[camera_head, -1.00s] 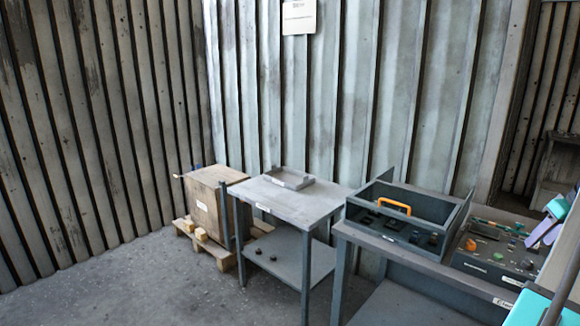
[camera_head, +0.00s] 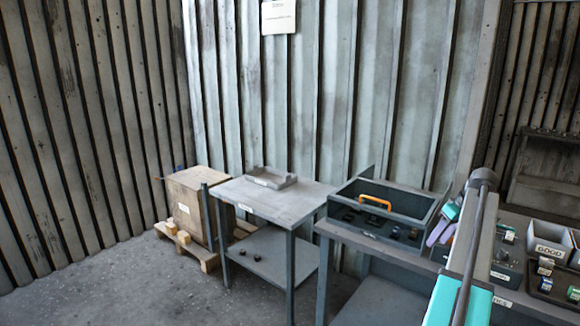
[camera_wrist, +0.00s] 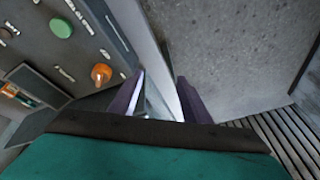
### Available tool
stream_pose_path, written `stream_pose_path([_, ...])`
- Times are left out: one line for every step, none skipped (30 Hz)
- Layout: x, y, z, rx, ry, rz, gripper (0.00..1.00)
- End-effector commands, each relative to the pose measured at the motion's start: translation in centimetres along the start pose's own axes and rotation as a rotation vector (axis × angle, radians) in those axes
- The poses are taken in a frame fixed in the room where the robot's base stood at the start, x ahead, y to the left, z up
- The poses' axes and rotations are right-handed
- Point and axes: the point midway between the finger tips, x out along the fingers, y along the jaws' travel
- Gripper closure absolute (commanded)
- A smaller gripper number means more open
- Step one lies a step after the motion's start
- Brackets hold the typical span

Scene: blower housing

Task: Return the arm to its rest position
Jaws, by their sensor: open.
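My gripper (camera_head: 442,226) shows at the right of the head view, with purple fingers and a teal body, over the workbench beside the dark box. My arm, grey and teal, rises in front of the bench. In the wrist view my gripper (camera_wrist: 160,98) is open, with its two purple fingers apart and nothing held between them. The bench edge and the floor show beyond the fingers.
A dark open box (camera_head: 345,218) with an orange handle (camera_head: 375,202) stands on the bench. A panel with a green button (camera_wrist: 61,28) and an orange knob (camera_wrist: 101,74) lies near my gripper. A bin marked GOOD (camera_head: 548,250) is at right. A grey table (camera_head: 228,190) stands left.

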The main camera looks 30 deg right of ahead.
Motion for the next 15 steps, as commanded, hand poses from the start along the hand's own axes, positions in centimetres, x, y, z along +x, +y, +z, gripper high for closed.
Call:
stream_pose_path([2.2, -1.6, -0.9, -0.021, -0.014, -0.025, 0.57])
stream_pose_path([3.4, -2.5, -1.4, -0.032, -0.022, -0.037, 0.57])
stream_pose_path([5.0, -3.6, -1.9, -0.046, -0.033, -0.054, 0.57])
stream_pose_path([6.1, -4.5, -2.3, -0.057, -0.042, -0.067, 0.57])
stream_pose_path([7.3, -5.3, -2.6, -0.068, -0.051, -0.079, 0.57])
stream_pose_path([8.8, -6.6, -3.1, -0.082, -0.063, -0.096, 0.57])
stream_pose_path([10.0, -7.5, -3.3, -0.093, -0.072, -0.107, 0.57])
stream_pose_path([11.1, -8.5, -3.6, -0.104, -0.082, -0.119, 0.57])
stream_pose_path([12.6, -9.8, -3.9, -0.118, -0.094, -0.134, 0.57])
stream_pose_path([13.8, -10.8, -4.1, -0.128, -0.104, -0.146, 0.57])
stream_pose_path([14.9, -11.7, -4.2, -0.139, -0.115, -0.157, 0.57])
stream_pose_path([16.3, -13.1, -4.4, -0.153, -0.128, -0.170, 0.57])
stream_pose_path([17.5, -14.1, -4.5, -0.164, -0.139, -0.181, 0.57])
stream_pose_path([18.5, -15.1, -4.5, -0.175, -0.149, -0.191, 0.57])
stream_pose_path([20.0, -16.6, -4.5, -0.190, -0.163, -0.205, 0.57])
